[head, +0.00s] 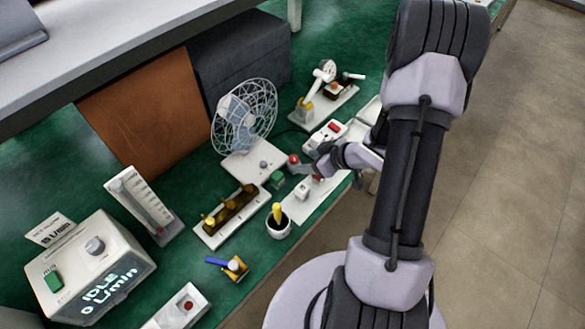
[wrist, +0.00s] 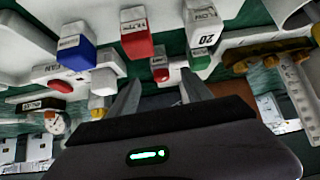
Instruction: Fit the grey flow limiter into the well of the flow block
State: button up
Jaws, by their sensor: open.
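My gripper (wrist: 160,92) is open at the bench; its two fingers stand apart with nothing clearly held between them. In the head view it (head: 308,170) is beside small coloured pieces, partly hidden by my wrist. Beyond the fingers in the wrist view are a small red piece (wrist: 160,72) and a green piece (wrist: 194,85). I cannot surely pick out the grey flow limiter or the flow block's well.
A wire-caged fan (head: 243,118) stands behind my gripper. Green bench shows between the rack and cup.

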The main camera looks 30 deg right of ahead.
aim_at(297, 159)
jog(key=b+x, duration=0.1)
jog(key=x, duration=0.1)
jog(key=b+x, duration=0.1)
jog(key=x, duration=0.1)
jog(key=b+x, duration=0.1)
jog(key=x, duration=0.2)
jog(key=shift+w+a+r, duration=0.15)
jog(key=shift+w+r, duration=0.15)
jog(key=shift+w, duration=0.05)
jog(key=shift+r, duration=0.1)
jog(key=shift+c, duration=0.2)
grip_shut()
